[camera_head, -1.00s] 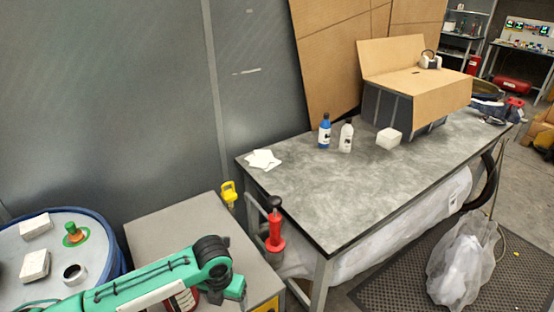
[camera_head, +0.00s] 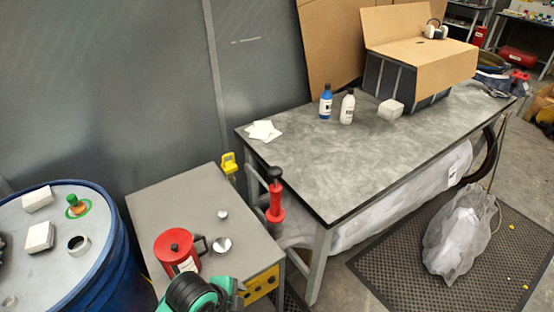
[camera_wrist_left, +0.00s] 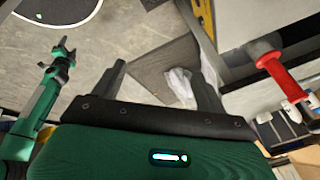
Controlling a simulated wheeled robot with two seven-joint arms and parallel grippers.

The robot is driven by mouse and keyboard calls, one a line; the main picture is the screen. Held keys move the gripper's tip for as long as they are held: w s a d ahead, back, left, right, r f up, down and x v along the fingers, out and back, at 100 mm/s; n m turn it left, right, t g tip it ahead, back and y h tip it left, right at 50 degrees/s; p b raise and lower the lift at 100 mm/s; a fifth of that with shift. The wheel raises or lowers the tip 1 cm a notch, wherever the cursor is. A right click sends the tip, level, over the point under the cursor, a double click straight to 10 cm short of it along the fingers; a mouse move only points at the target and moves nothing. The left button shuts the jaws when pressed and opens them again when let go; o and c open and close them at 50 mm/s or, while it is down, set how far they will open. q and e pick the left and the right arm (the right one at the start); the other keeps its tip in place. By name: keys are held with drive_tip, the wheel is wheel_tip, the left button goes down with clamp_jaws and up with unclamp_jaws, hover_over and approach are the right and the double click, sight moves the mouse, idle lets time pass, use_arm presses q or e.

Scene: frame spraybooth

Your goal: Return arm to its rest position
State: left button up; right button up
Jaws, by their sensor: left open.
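My left arm (camera_head: 195,293) shows at the bottom edge of the head view as a green and black link, in front of the small grey cabinet; its fingers are out of that view. In the left wrist view, my left gripper (camera_wrist_left: 162,78) has its two dark fingers wide apart with nothing between them. Behind the fingers lie the floor and a mat with a clear plastic bag (camera_wrist_left: 180,85). Another green arm (camera_wrist_left: 38,110), apparently my right arm, stands at the left of the wrist view; its fingers are too small to read.
A red can (camera_head: 177,252) stands on the small cabinet (camera_head: 170,205), close to my left arm, with two small metal cups beside it. A red-handled tool (camera_head: 275,200) stands upright at the workbench (camera_head: 290,185). A blue drum (camera_head: 112,255) is at left.

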use_arm(q)
drive_tip(key=s+a+f+n+y, duration=0.1)
drive_tip(key=s+a+n+y, duration=0.1)
drive_tip(key=s+a+n, duration=0.45)
drive_tip(key=s+a+f+n+y, duration=0.15)
drive_tip(key=s+a+n, duration=0.25)
drive_tip(key=a+n, duration=0.45)
wheel_tip(320, 180, down, 32)
drive_tip(key=s+d+n, duration=0.1)
drive_tip(key=s+a+f+g+b, duration=0.1)
drive_tip(key=s+a+f+g, duration=0.1)
drive_tip(key=s+f, duration=1.6)
drive_tip(key=shift+s+a+f+b, duration=0.25)
drive_tip(key=shift+s+a+b, duration=0.1)
drive_tip(key=shift+a, duration=0.2)
use_arm(e)
drive_tip(key=shift+a+f, duration=0.25)
drive_tip(key=shift+f, duration=0.65)
